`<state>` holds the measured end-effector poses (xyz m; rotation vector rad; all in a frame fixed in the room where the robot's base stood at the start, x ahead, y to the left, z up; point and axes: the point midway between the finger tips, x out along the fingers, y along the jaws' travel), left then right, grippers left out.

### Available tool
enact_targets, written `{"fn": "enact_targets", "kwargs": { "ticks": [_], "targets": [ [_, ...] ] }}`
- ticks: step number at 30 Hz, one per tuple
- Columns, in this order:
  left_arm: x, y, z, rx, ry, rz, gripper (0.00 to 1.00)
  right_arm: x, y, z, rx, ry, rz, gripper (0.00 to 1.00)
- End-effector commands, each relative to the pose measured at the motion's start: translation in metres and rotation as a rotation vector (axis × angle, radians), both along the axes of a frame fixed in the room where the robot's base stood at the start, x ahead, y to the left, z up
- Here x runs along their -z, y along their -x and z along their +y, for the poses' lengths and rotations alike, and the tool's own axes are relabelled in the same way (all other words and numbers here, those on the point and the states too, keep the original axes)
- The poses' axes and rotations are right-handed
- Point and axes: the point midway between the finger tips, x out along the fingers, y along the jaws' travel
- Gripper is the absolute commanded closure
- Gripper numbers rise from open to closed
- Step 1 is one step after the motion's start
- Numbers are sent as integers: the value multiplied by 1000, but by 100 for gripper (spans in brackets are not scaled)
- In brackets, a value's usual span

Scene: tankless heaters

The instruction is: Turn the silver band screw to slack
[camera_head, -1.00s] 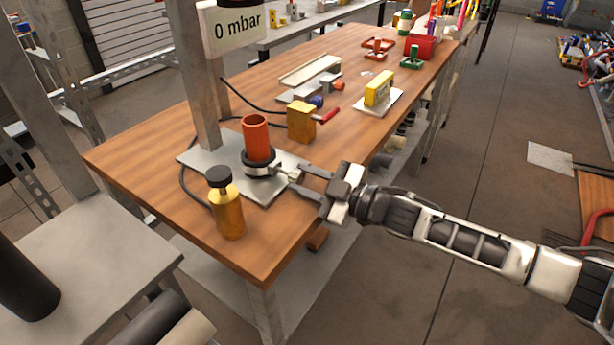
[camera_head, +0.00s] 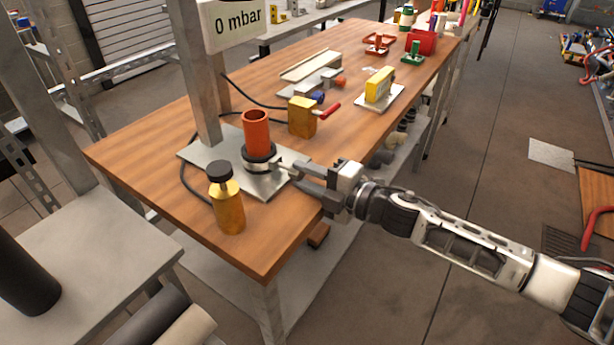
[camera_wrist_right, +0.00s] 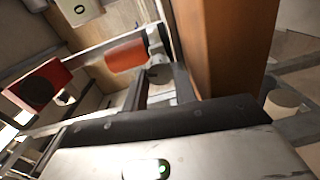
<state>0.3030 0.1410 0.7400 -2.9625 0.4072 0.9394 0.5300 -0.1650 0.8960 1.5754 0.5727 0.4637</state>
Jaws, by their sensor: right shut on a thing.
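An orange upright pipe (camera_head: 256,132) stands on a grey metal plate (camera_head: 205,158) at the near end of the wooden bench. A dark band (camera_head: 258,163) wraps the pipe's foot. The silver band screw (camera_head: 279,163) sticks out from the band's right side. My right gripper (camera_head: 291,170) comes in from the right with its fingers closed on the screw's outer end. In the right wrist view, the orange pipe (camera_wrist_right: 126,56) lies sideways, and a round grey end (camera_wrist_right: 160,73) shows between the finger tips. The fingers hide part of the screw. My left gripper is not in view.
A brass bottle with a black cap (camera_head: 227,205) stands close in front of the plate. A brass block with a red handle (camera_head: 302,117) stands behind. A sign reading 0 mbar (camera_head: 234,22) hangs above on a grey post (camera_head: 200,90). The bench's right edge is just under my gripper.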

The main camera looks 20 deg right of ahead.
Motion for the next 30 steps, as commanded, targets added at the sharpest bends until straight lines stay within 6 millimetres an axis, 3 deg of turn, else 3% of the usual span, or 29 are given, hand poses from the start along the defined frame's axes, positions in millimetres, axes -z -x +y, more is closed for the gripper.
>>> {"fn": "enact_targets", "kwargs": {
  "ticks": [24,25,27,30],
  "targets": [
    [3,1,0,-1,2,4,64,1,1,1,-3,94,-74,95],
    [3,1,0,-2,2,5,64,1,1,1,-3,94,-73,67],
    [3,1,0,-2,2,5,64,1,1,1,-2,94,-73,51],
    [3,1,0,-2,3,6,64,2,1,1,-1,95,-72,51]
  ]
}}
